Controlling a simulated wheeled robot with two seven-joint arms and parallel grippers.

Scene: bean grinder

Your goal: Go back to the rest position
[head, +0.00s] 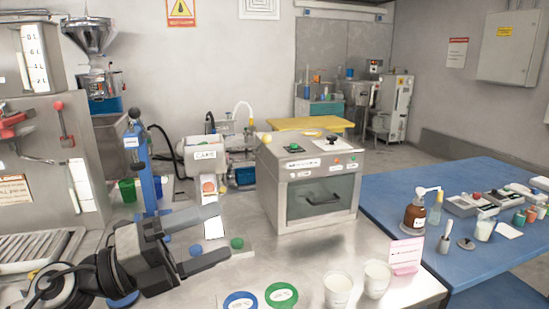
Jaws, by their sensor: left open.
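My left gripper (213,238) comes in from the lower left and hangs over the steel table. Its two fingers are apart and point right, with nothing between them. It is to the left of the steel oven-like box (308,180). Behind the fingers is a small panel with a blue and a green button (237,243). My right gripper does not show in the head view.
A blue lid (240,301), a green lid (281,295) and two white cups (338,290) stand at the table's front. A pink card (406,256) is near its right edge. A tall blue device (142,165) rises behind my left arm. A blue table (470,252) is at right.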

